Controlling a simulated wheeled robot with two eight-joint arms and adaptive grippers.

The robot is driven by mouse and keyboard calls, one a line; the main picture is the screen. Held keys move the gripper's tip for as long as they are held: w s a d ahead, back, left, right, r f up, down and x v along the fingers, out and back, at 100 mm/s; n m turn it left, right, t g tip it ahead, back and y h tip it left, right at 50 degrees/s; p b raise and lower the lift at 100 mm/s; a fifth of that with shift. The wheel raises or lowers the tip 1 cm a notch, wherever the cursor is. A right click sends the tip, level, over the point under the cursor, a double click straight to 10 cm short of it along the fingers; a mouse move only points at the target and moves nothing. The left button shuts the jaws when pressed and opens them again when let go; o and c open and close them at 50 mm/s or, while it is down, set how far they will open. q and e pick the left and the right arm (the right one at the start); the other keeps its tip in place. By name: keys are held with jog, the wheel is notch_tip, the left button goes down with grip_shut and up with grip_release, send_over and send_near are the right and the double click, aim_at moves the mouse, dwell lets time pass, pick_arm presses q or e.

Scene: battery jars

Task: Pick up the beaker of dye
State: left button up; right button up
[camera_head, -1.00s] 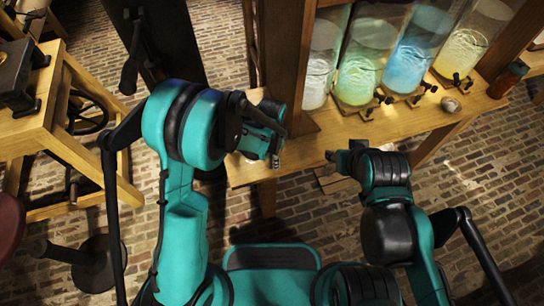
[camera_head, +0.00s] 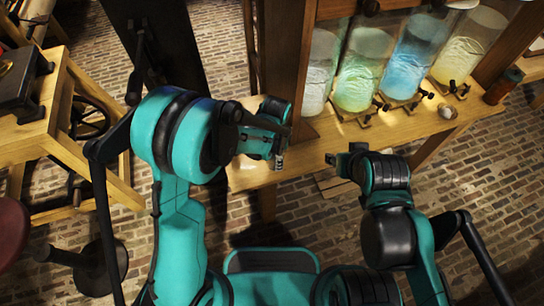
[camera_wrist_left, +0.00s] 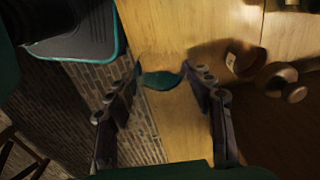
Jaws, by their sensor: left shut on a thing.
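The beaker of dye (camera_wrist_left: 160,80) shows between my left fingers in the left wrist view, its dark teal dye plain and its clear wall hard to make out. My left gripper (camera_wrist_left: 163,98) is shut on it, one finger on each side, over the wooden bench. In the head view my left gripper (camera_head: 279,162) is at the bench's left part, and the beaker is hard to make out there. My right gripper (camera_head: 333,160) is at the bench's front edge, away from the beaker. Its finger opening is not clear.
The wooden bench (camera_head: 345,150) carries several tall glass jars, among them a green one (camera_head: 360,75) and a blue one (camera_head: 408,70), with small valves in front. A small bowl (camera_head: 448,109) and a red-brown jar (camera_head: 503,88) stand at right. A wooden post (camera_head: 287,60) rises behind my left gripper.

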pick_arm(q)
jog(key=s+d+r+p, duration=0.3)
jog(key=d+r, duration=0.3)
jog(key=d, duration=0.3)
jog(key=shift+s, duration=0.9)
jog(key=shift+d+r, duration=0.1)
dwell(1.4)
